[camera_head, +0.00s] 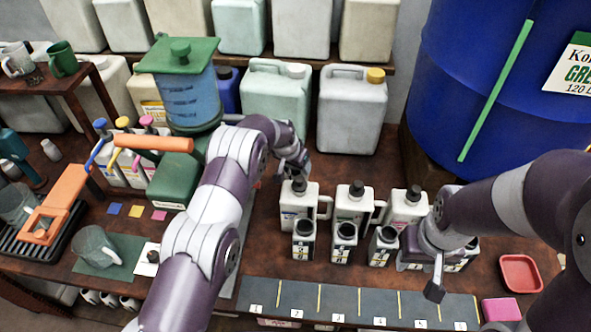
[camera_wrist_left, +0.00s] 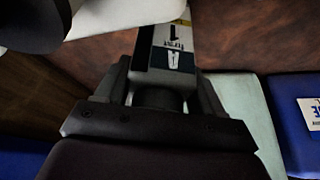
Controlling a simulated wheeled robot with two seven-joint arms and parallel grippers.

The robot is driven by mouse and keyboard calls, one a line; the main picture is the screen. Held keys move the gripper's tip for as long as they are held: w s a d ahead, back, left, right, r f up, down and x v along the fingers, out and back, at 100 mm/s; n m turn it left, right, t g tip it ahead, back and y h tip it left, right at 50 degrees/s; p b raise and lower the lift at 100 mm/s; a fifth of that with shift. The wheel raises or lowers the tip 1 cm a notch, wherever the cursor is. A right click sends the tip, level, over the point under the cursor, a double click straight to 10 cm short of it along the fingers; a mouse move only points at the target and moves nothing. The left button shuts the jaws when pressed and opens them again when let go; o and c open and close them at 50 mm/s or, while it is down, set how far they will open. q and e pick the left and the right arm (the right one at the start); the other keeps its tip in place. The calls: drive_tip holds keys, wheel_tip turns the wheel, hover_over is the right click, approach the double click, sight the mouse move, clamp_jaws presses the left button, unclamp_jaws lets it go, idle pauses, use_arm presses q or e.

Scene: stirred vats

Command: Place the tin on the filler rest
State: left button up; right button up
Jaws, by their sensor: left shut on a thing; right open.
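In the left wrist view the left gripper (camera_wrist_left: 160,95) is shut on a tin (camera_wrist_left: 168,60) with a black-and-white label. I cannot make out the held tin in the head view. My right gripper (camera_head: 436,280) is open, pointing down in front of the right end of the row of small tins (camera_head: 345,240). A tank with a green lid (camera_head: 185,90) stands at left; I cannot tell which part is the filler rest.
White jugs with black caps (camera_head: 354,203) stand behind the small tins. A numbered dark strip (camera_head: 385,305) lies in front. A red tray (camera_head: 520,273) and a pink block (camera_head: 501,310) are at right. A blue drum (camera_head: 480,90) and large canisters (camera_head: 350,110) are behind.

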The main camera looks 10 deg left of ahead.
use_arm(q)
wheel_tip(320, 180, down, 3)
drive_tip(key=shift+f, duration=0.4)
drive_tip(key=o, duration=0.7)
drive_tip(key=shift+f, duration=0.1)
drive_tip(key=shift+c, duration=0.2)
drive_tip(key=o, duration=0.4)
drive_tip(key=shift+s, duration=0.1)
